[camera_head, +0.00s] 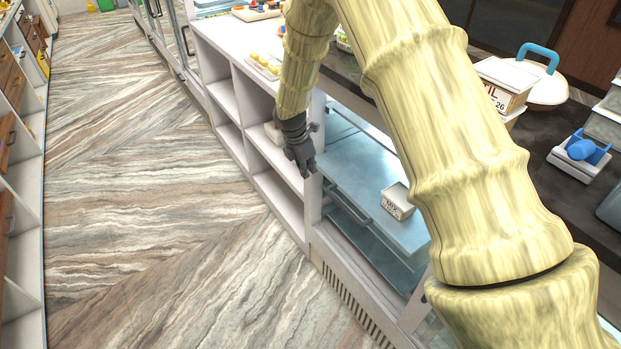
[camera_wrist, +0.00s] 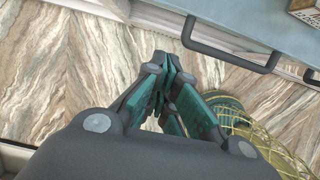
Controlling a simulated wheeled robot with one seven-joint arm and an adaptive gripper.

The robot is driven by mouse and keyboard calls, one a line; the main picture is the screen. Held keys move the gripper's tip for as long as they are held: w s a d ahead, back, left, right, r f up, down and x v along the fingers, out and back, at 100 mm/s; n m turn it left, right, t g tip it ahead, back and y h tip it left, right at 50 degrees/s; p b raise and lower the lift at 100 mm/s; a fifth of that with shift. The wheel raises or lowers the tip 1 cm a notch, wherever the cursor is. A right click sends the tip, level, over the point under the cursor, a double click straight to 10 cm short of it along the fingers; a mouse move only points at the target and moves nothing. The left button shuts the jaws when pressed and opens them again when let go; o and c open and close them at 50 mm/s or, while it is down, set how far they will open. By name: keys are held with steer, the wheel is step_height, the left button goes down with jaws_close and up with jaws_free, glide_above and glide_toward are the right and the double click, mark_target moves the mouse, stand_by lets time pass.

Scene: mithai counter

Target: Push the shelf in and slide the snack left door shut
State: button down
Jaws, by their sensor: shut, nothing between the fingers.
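A pale blue shelf (camera_head: 365,178) sticks out of the snack cabinet under the counter, with a dark bar handle (camera_head: 346,205) on its front edge. A small box marked MIX (camera_head: 397,201) rests on it. In the wrist view the shelf (camera_wrist: 255,22) is at the top right, with its handle (camera_wrist: 230,56) beside my fingers. My gripper (camera_head: 305,168) is shut and empty, pointing down near the shelf's far front corner; its fingers also show in the wrist view (camera_wrist: 165,85). Contact with the shelf cannot be told. My arm hides much of the cabinet; I cannot make out the left door clearly.
White open cubbies (camera_head: 262,150) adjoin the shelf on the far side. The counter carries a tray of yellow sweets (camera_head: 264,66), a carton (camera_head: 505,85) and a white lid with a blue handle (camera_head: 541,85). The wood-patterned floor (camera_head: 160,200) is clear in the aisle.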

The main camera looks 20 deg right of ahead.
steer(key=s+a+r+b, duration=0.3)
steer(key=s+b, duration=0.7)
steer(key=s, duration=0.1)
steer(key=w+d+f+p, duration=0.1)
steer(key=d+f+p, duration=0.1)
steer(key=d+f, duration=0.4)
steer(key=shift+w+d+f+h, duration=0.15)
steer(key=shift+w+f+h, duration=0.2)
steer(key=shift+f, duration=1.9)
steer(key=d+p, duration=0.1)
steer(key=d, duration=0.1)
steer(key=w+d+p, duration=0.1)
steer(key=d, duration=0.2)
steer(key=shift+w, duration=0.15)
steer(key=shift+a, duration=0.2)
